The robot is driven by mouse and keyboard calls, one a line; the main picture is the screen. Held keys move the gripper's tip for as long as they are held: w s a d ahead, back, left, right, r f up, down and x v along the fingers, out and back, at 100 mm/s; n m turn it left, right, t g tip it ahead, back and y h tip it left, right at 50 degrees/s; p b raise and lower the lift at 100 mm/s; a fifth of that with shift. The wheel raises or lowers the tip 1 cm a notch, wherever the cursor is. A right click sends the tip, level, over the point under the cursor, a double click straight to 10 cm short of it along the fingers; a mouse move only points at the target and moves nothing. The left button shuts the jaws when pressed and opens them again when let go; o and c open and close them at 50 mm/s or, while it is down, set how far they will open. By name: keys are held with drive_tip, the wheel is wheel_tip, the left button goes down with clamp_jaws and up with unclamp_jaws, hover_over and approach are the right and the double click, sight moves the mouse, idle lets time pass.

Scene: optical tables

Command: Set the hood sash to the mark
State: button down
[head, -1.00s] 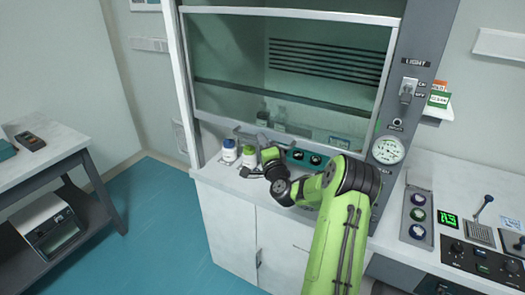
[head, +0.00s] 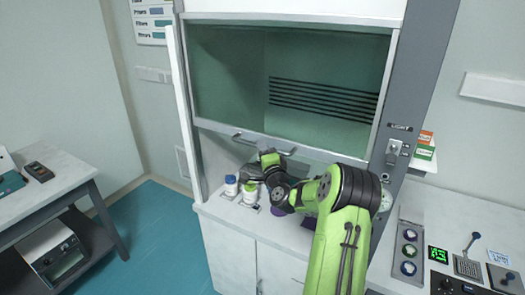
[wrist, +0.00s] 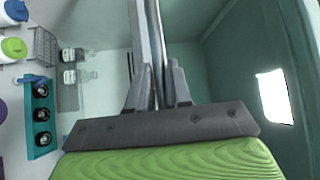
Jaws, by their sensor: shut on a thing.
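The fume hood's glass sash (head: 225,80) is partly raised, with an open gap between its bottom rail (head: 215,128) and the worktop. A horizontal handle (head: 243,136) runs along the rail. My gripper (head: 268,160) is at this handle. In the wrist view its fingers (wrist: 158,88) are shut on the handle bar (wrist: 157,35), which runs up the picture between them. I cannot make out the mark in either view.
Bottles with blue (head: 230,180) and green (head: 249,186) caps stand on the worktop, left of my arm. A teal block with black knobs (wrist: 41,115) lies left in the wrist view.

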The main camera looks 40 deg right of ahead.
drive_tip(key=c, duration=1.4)
unclamp_jaws()
drive_tip(key=b+v, duration=0.9)
drive_tip(key=v, duration=0.6)
drive_tip(key=shift+s+a+b, duration=0.2)
drive_tip(key=shift+s+b, duration=0.15)
drive_tip(key=shift+b, duration=0.05)
